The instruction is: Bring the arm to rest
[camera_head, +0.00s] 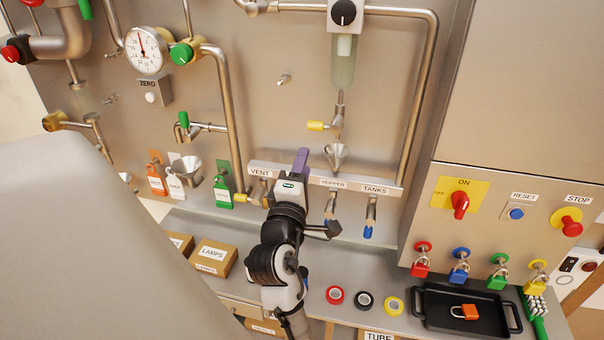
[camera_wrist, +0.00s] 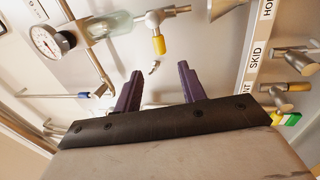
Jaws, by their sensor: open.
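My gripper (camera_head: 301,160) is in the middle of the head view, raised in front of the steel panel near the label strip (camera_head: 262,171) with VENT, HOPPER and TANKS signs. The arm rises from the bottom of that view, bent at its joints. In the wrist view my gripper (camera_wrist: 160,90) shows two purple fingers standing well apart, with nothing between them. The panel and its pipes are beyond the fingertips. The skid valve under the strip is partly hidden behind my arm in the head view.
A funnel (camera_head: 337,155) and sight glass (camera_head: 343,62) are close on the right. Blue-tipped valves (camera_head: 369,232) hang below the strip. Tape rolls (camera_head: 364,299), a box marked LAMPS (camera_head: 213,257) and a black tray (camera_head: 432,310) holding an orange padlock (camera_head: 465,312) occupy the bench.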

